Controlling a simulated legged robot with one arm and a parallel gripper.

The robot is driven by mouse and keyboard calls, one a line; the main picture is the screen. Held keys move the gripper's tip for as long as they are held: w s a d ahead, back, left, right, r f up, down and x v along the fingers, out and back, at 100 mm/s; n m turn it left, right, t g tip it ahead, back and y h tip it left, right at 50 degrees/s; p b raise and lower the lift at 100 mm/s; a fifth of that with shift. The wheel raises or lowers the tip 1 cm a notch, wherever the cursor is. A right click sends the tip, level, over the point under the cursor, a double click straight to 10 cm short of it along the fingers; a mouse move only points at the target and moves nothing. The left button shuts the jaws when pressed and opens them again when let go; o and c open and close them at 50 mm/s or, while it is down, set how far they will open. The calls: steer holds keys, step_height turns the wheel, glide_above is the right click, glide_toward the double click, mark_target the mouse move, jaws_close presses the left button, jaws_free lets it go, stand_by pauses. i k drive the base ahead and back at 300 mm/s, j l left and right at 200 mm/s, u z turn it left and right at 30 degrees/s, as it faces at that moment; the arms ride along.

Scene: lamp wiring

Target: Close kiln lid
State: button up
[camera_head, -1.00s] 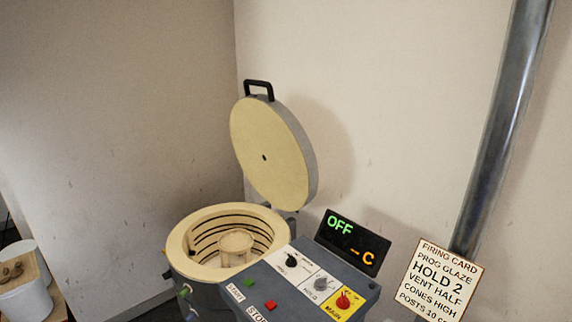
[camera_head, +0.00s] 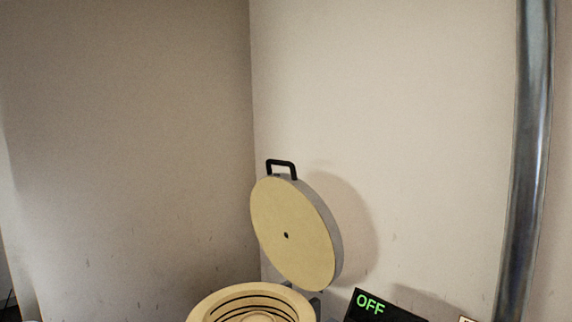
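The kiln lid (camera_head: 285,222) stands open, raised nearly upright behind the kiln. It is a thick round disc with a cream inner face, a small dark hole near its middle and a grey rim. A black handle (camera_head: 282,164) sits on its top edge. The kiln body (camera_head: 207,307) shows only its cream upper rim at the bottom edge of the picture. Its mouth is uncovered, with dark grooves around the inner wall and part of a round piece inside. My gripper is not in view.
A dark display (camera_head: 378,306) reading green "OFF" stands right of the kiln, cut by the bottom edge. A metal pipe (camera_head: 525,150) runs down the right side. Plain walls meet in a corner behind the lid. A card's edge (camera_head: 467,319) shows low right.

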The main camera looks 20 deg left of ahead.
mark_target(295, 228)
steer(key=j, duration=0.45)
steer(key=i+j, duration=0.15)
steer(key=j, duration=0.3)
steer(key=j+u, duration=0.1)
steer(key=j, duration=0.35)
steer(key=i+j, duration=0.15)
steer(key=j, duration=0.25)
steer(key=i+j, duration=0.1)
steer(key=j, duration=0.35)
steer(key=i+j, duration=0.1)
steer(key=j, duration=0.35)
steer(key=k+u, duration=0.05)
